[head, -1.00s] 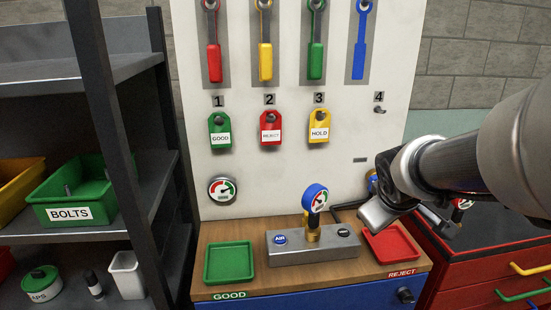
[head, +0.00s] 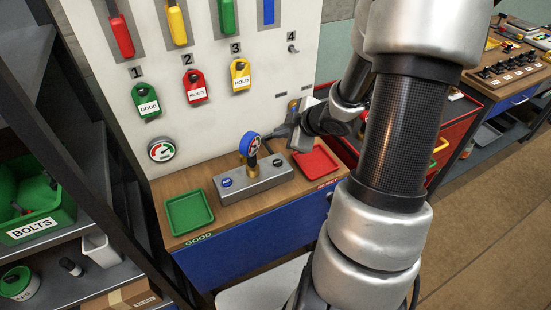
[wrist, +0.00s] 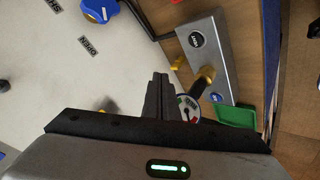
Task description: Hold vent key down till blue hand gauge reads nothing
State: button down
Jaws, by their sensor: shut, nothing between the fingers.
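The blue-rimmed hand gauge (head: 250,145) stands upright on a brass stem on the grey metal block (head: 253,185). Its white dial faces the front, but I cannot read the needle exactly. The black vent key (head: 277,162) is on the block's right end, and the blue AIR label (head: 226,182) on its left. In the wrist view the vent key (wrist: 196,39) is uncovered and the gauge dial (wrist: 188,107) is partly hidden behind my fingers. My gripper (head: 275,132) is shut and empty, above and behind the block's right end, apart from the key.
A green tray (head: 189,212) is left of the block, a red tray (head: 315,162) right of it. A second gauge (head: 162,150) and hanging tags (head: 196,87) are on the white board. A blue knob (wrist: 100,8) is near OPEN and SHUT plates. A dark shelf (head: 115,160) stands left.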

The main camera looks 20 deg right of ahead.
jog(key=shift+f, duration=0.1)
jog(key=b, duration=0.8)
send_over(280, 164)
notch_tip(280, 164, down, 7)
jog(key=shift+s+f, duration=0.15)
jog(key=shift+f, duration=0.05)
jog(key=shift+f+b, duration=0.45)
jog(key=shift+f, duration=0.15)
jog(key=shift+f, duration=0.1)
dwell(0.9)
jog(key=shift+f, duration=0.35)
jog(key=shift+f+b, duration=0.4)
jog(key=shift+b, duration=0.15)
dwell(0.3)
dwell(1.6)
jog(key=shift+r+p, duration=0.85)
jog(key=shift+p, duration=0.1)
